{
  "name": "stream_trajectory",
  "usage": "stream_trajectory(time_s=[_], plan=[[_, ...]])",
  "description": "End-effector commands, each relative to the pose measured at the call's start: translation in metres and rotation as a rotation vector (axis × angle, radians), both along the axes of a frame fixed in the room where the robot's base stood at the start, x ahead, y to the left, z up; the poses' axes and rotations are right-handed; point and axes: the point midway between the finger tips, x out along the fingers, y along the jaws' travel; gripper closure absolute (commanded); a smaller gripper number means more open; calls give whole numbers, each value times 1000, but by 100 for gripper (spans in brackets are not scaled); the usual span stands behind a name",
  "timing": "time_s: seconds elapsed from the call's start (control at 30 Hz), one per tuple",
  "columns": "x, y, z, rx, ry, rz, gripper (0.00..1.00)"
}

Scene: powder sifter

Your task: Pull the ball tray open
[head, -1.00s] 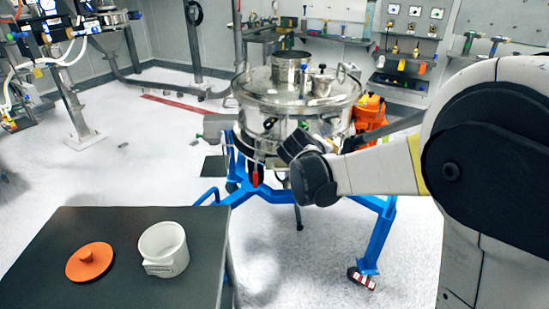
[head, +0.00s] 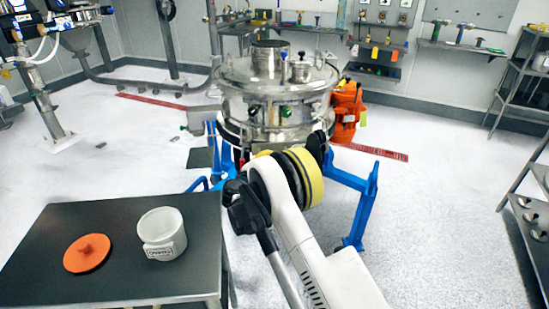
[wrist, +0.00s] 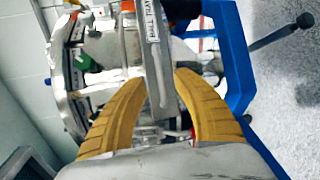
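The powder sifter (head: 275,105) is a round steel machine on a blue frame (head: 360,205) beyond the dark table. My gripper (wrist: 163,76) has yellow curved fingers spread apart, one on each side of a steel bar (wrist: 155,110) at the tray front. I cannot tell whether the fingertips touch it. In the head view, my arm hides the gripper and the tray front.
A dark table (head: 120,285) at the left holds a white cup (head: 161,235) and an orange lid (head: 87,254). An orange unit (head: 347,110) sits at the sifter's right. Shelving (head: 525,215) stands at the far right. Floor between sifter and shelving is clear.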

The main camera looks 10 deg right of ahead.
Motion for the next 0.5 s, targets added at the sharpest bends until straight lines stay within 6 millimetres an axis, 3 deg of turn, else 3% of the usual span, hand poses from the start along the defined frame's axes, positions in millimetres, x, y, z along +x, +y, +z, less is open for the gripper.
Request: stream_trajectory(time_s=[0.2,0.5], plan=[[33,-25,-10,1,-1,0,66],[51,-37,-11,2,0,1,66]])
